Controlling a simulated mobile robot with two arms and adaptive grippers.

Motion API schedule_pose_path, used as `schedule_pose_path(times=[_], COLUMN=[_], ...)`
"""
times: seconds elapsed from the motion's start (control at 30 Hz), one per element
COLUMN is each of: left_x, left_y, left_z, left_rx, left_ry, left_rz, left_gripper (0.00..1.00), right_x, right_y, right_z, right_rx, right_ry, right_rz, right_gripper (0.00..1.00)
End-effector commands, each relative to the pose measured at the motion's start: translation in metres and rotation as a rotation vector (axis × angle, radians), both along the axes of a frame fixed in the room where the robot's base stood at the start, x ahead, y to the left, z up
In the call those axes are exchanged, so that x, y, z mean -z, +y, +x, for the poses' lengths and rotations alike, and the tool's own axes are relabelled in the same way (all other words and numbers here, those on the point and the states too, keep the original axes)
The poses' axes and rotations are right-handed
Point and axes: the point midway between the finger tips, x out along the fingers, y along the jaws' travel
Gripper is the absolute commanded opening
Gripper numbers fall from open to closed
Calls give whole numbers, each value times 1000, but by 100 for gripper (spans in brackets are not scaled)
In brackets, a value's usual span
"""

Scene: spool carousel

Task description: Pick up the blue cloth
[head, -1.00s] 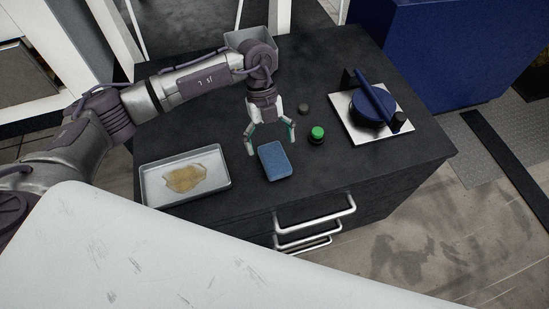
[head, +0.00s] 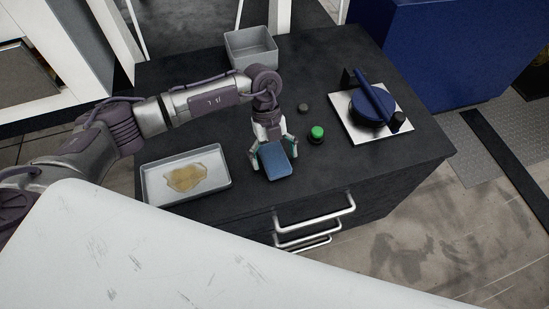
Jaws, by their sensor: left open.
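The blue cloth (head: 275,161) is a folded, block-like blue pad on the dark countertop, near its front edge above the drawer handles. My left gripper (head: 274,152) is open and pointed down at it. Its two fingers straddle the far part of the cloth, one on the left and one on the right. I cannot tell whether the fingers touch it. My right gripper is not in view.
A grey tray (head: 218,178) with a yellowish stain lies left of the cloth. A green-topped knob (head: 316,134) and a small dark knob (head: 303,108) stand to the right. A blue-handled device on a white plate (head: 346,122) is farther right. An empty grey bin (head: 232,52) stands behind.

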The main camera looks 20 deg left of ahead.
Motion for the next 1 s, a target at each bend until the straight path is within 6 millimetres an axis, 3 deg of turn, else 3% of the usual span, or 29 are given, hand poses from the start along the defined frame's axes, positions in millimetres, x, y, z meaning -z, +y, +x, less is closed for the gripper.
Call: schedule_pose_path(times=[0.4,0.77,1.0], left_x=[2,2,2], left_y=[0,0,0], left_z=[0,0,0], left_rx=[0,0,0], left_ry=[0,1,0], left_rz=[0,1,0], left_gripper=[97,38,37], right_x=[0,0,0], right_y=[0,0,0], right_z=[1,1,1], right_rx=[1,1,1], right_ry=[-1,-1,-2], right_rz=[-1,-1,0], right_gripper=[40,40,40])
